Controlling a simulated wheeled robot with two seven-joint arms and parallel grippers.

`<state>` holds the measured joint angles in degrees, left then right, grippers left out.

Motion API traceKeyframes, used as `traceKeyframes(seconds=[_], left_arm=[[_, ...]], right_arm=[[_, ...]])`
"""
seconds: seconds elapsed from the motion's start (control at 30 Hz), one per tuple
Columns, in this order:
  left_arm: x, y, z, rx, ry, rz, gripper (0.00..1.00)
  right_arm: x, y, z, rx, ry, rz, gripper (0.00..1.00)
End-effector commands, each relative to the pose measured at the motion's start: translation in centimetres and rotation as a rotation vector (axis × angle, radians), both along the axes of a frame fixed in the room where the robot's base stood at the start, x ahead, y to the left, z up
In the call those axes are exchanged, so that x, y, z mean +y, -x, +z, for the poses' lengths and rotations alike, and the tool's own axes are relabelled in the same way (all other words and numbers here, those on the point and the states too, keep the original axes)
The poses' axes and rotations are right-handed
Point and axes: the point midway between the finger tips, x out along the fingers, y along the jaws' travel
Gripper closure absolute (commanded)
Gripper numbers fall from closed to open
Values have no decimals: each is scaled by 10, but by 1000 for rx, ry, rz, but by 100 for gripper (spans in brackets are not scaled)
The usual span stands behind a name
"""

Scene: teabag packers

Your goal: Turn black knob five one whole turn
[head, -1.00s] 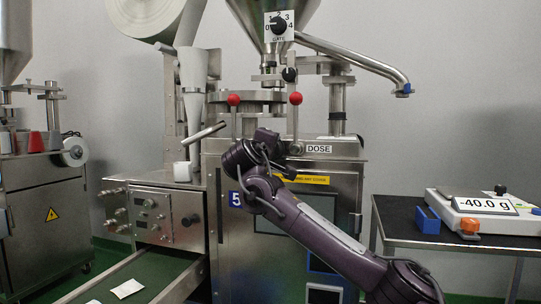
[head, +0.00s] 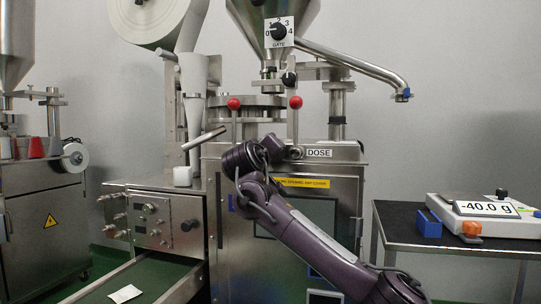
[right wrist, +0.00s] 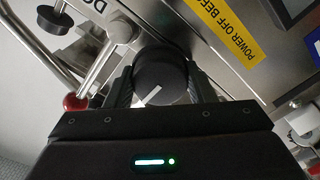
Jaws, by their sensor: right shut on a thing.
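A round black knob (right wrist: 160,77) with a white pointer mark fills the middle of the right wrist view. It sits on the steel front of the machine, near the partly visible DOSE label. My right gripper (right wrist: 160,88) is shut on it, with one dark finger on each side. The pointer aims down and slightly left in that view. In the head view my right gripper (head: 268,150) is against the machine front, left of the DOSE label (head: 319,153), and my wrist hides the knob. My left gripper is in neither view.
Two levers with red balls (head: 234,104) rise beside the knob area. A GATE dial (head: 278,31) is above. A control panel (head: 165,222) with knobs is at left, over a green conveyor with a teabag (head: 125,293). A scale (head: 487,212) stands on the right table.

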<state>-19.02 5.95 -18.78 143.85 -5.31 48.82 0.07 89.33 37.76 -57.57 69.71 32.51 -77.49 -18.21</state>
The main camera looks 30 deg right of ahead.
Motion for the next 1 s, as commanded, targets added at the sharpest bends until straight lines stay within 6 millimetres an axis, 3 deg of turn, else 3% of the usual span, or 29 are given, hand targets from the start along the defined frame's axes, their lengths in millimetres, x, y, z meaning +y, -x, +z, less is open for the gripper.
traceKeyframes(seconds=[0.27,0.3,0.43,0.77,1.0], left_arm=[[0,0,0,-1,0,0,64],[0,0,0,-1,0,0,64],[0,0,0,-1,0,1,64],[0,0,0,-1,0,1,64],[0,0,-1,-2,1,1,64]], right_arm=[[0,-1,-3,7,-2,-1,74],[0,-1,-3,7,-2,-1,47],[0,0,-3,5,-1,-1,30],[2,2,0,2,1,-1,29],[29,24,1,-1,5,1,29]])
